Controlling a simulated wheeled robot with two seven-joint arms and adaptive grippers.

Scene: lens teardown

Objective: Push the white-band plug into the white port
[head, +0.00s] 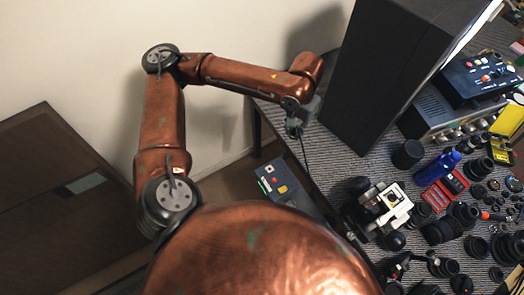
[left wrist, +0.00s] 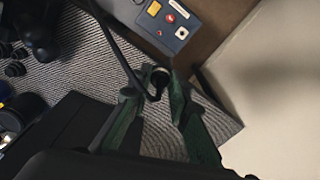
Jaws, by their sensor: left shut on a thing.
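My left gripper (head: 296,127) is over the left edge of the table. In the left wrist view its fingers (left wrist: 157,92) are closed around a dark plug (left wrist: 159,78) with a pale ring at its end; the band's colour is hard to make out. A black cable (left wrist: 114,45) runs from the plug. The blue-grey port box (left wrist: 198,12) lies beyond the fingertips, apart from the plug. Its white port (left wrist: 182,33) is nearest the plug, beside a red and a yellow one. The box also shows in the head view (head: 293,198). My right gripper is not in view.
A tall black cabinet (head: 372,65) stands on the grey-striped table, right of the left gripper. A white-and-black camera (head: 386,207) and many lens parts crowd the table to the right. Brown floor and a pale wall (head: 70,50) lie to the left.

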